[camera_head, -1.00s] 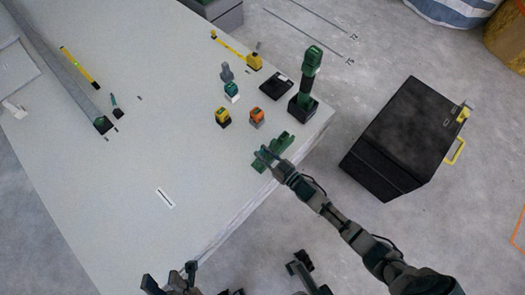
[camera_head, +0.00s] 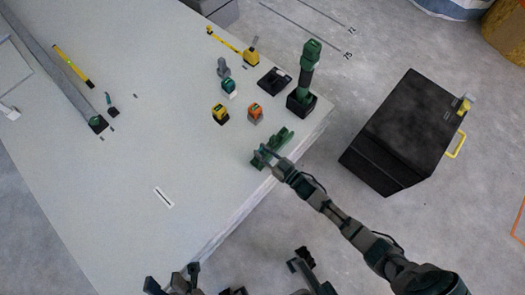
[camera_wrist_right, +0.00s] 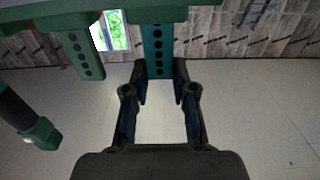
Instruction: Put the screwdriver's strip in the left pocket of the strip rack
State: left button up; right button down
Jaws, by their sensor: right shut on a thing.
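A green piece (camera_head: 283,139), which may be the strip rack, lies at the table's right edge in the head view. My right gripper (camera_head: 263,156) is at its near end and covers part of it. In the right wrist view, my right gripper (camera_wrist_right: 160,84) has its fingertips on either side of the lower end of a teal bar with a row of holes (camera_wrist_right: 158,48). A similar green holed bar (camera_wrist_right: 82,52) is to its left. I cannot tell which is the screwdriver's strip, or pick out the left pocket. My left gripper (camera_head: 172,280) is open and empty at the bottom edge.
A yellow-black block (camera_head: 220,114), an orange-black block (camera_head: 255,112), a teal block (camera_head: 229,87) and a tall green tool (camera_head: 308,70) stand beyond the green piece. A white label (camera_head: 164,197) lies on the clear near table (camera_head: 110,180). A black case (camera_head: 405,135) stands right of the table.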

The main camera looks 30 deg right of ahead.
dwell(0.4)
jog(key=c, duration=0.9)
grip_release()
jog(key=shift+o, duration=0.2)
jog(key=shift+s, duration=0.1)
jog(key=v, duration=1.1)
jog(key=shift+s+d, duration=0.25)
jog(key=shift+s, duration=0.1)
